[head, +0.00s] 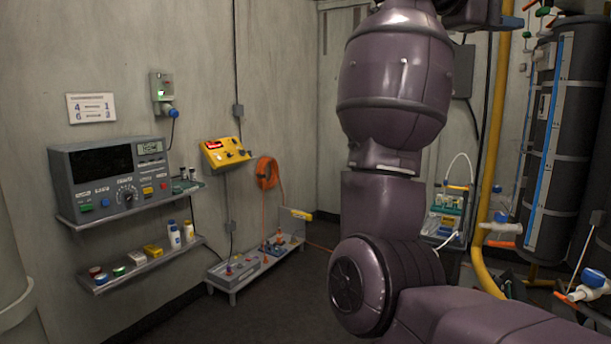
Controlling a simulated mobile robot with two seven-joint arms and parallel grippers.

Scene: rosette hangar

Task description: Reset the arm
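A large purple arm of mine (392,215) enters from the lower right and rises through the middle of the head view. Its elbow joint (362,287) is low in the picture and the upper links reach the top edge. A dark part (470,12) shows at the top edge, right of the arm, cut off by the frame. I cannot make out any gripper fingers there. My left arm and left gripper do not show. The arm hides part of the back wall and floor.
A grey instrument box (112,180) stands on a left wall shelf, above a lower shelf (140,268) with bottles. A yellow control box (226,153) and orange hose (267,172) hang nearby. Dark cylinders (565,130) and a yellow pipe (490,190) stand right.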

